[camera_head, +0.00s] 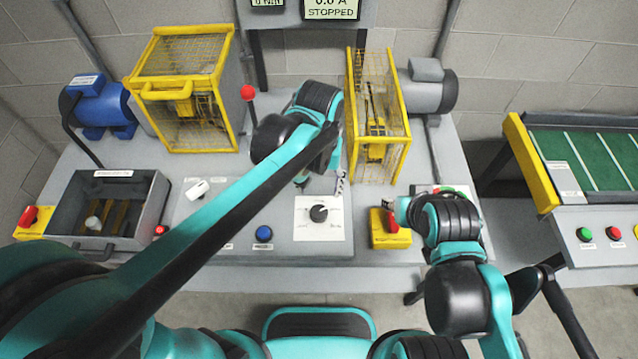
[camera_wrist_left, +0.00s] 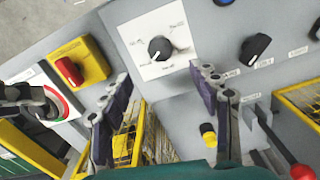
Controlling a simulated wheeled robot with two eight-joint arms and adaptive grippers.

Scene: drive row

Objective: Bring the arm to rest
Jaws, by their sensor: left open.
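My left arm crosses the head view from the lower left. Its gripper (camera_head: 320,184) is over the grey console, above and behind the white dial plate (camera_head: 333,211) with its black knob. In the left wrist view the two fingers stand apart with nothing between them, so the left gripper (camera_wrist_left: 158,80) is open and empty. The dial's black knob (camera_wrist_left: 160,48) shows beyond the fingertips, apart from them. My right arm is folded at the right of the console. Its wrist is beside the yellow box with the red switch (camera_head: 389,222), and its fingers are mostly hidden.
Yellow guard cages stand left (camera_head: 185,90) and right (camera_head: 398,125) of my left wrist. A red-knobbed lever (camera_head: 248,94) rises near it. An open grey box (camera_head: 153,205) is at the left. A green conveyor (camera_head: 598,160) is at the right. A display reads STOPPED (camera_head: 332,10).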

